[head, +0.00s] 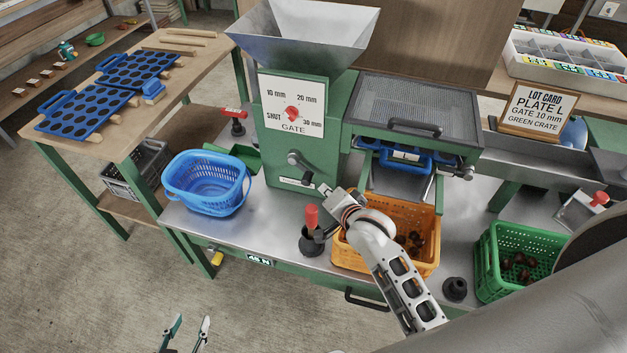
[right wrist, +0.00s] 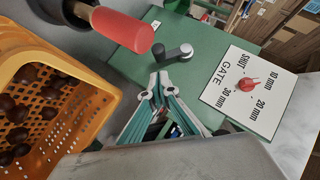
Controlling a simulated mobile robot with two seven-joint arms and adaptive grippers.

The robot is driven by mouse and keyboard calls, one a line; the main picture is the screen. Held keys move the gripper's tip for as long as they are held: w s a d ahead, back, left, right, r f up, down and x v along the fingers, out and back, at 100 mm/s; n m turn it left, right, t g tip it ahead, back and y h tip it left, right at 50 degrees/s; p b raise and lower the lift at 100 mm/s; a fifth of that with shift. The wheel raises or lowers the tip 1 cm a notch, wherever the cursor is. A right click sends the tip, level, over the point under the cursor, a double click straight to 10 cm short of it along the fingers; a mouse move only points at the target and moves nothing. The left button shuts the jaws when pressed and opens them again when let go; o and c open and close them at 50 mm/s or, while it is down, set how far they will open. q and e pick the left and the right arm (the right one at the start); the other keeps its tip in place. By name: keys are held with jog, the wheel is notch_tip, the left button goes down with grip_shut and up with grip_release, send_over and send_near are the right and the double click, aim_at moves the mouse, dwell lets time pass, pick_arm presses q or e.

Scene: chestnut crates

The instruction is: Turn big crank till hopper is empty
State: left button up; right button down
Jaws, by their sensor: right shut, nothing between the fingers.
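The grey hopper (head: 305,38) sits on the green machine; its visible inner walls are bare and its bottom is hard to see. A grey crank with a dark knob (head: 300,163) is on the machine's front, below the gate dial (head: 291,108); it shows in the right wrist view too (right wrist: 172,52). My right gripper (head: 326,191) is shut and empty, close to the crank; in its wrist view the fingertips (right wrist: 160,78) are just short of the crank, with no clear contact. My left gripper (head: 192,318) is open and empty, above the floor in front of the bench.
A red-handled lever (head: 312,218) stands beside my right gripper. An orange crate (head: 345,258) and a green crate (head: 492,285) hold chestnuts. A blue basket (head: 205,182) looks empty. A lot card (head: 538,108) reads plate L, gate 10 mm, green crate.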

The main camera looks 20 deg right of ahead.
aim_at(311, 177)
jog(key=b+x, duration=0.1)
jog(key=x, duration=0.8)
jog(key=shift+w+f+b, duration=0.2)
jog(key=shift+w+b, duration=0.05)
jog(key=shift+b, duration=0.1)
jog(key=f+t+b, duration=0.1)
jog(key=f+m+y+b, duration=0.1)
jog(key=shift+w+a+f+m+t+b, duration=0.1)
jog(key=shift+a+f+m+t+b, duration=0.2)
jog(key=shift+t+b, duration=0.1)
jog(key=shift+r, duration=0.15)
